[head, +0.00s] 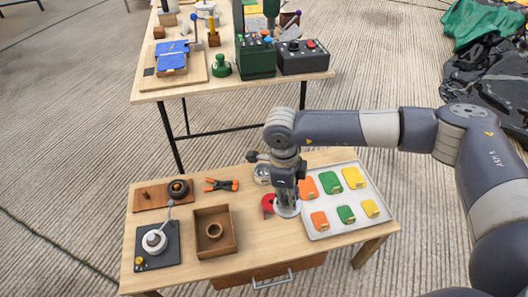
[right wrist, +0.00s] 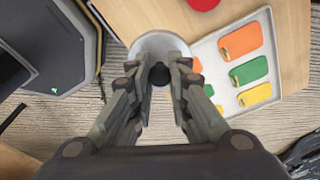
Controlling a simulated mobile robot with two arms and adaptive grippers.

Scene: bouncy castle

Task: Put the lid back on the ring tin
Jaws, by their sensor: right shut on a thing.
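My right gripper (head: 287,197) comes down over the near table, just left of the tray. Its fingers also show in the right wrist view (right wrist: 160,88), closed around the dark knob (right wrist: 159,74) of a pale round lid (right wrist: 147,44). In the head view the lid (head: 288,211) shows as a light disc below the fingers; I cannot tell whether it touches the table. A small grey round container (head: 262,175), probably the ring tin, stands behind and left of the gripper, partly hidden by my arm. My left gripper is not in view.
A red object (head: 268,203) lies close left of the gripper. The tray (head: 312,234) with coloured tags is close right. A wooden box (head: 231,244) holding a ring, orange-handled pliers (head: 222,185) and a dark stand (head: 172,257) lie left. Bare tabletop shows in front.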

